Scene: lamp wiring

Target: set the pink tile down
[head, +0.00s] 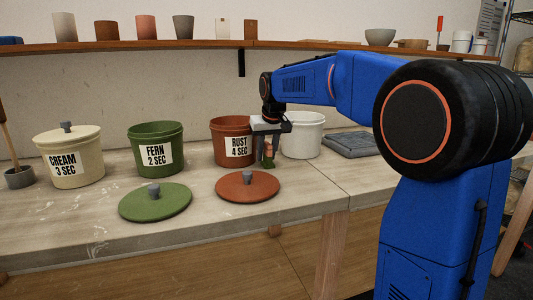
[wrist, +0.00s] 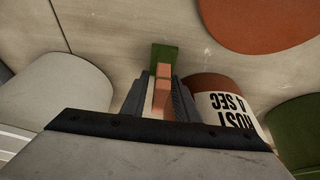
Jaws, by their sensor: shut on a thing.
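My gripper (head: 266,143) is shut on the pink tile (head: 268,151), in front of and between the rust bucket and the white bucket. The tile hangs upright below the jaws, and its lower end is green. In the wrist view the pink tile (wrist: 163,88) sits between the two dark fingers of my gripper (wrist: 162,84), with its green end pointing away past the fingertips. The green end is close to the bench top (head: 105,204); I cannot tell whether it touches.
The open rust bucket (head: 220,128) stands close beside the gripper, the white bucket (head: 302,142) on the other side. The open green bucket (head: 142,133) and lidded cream bucket (head: 90,148) are further left. A rust lid (head: 262,190), green lid (head: 140,207) and grey slab (head: 352,146) lie on the bench.

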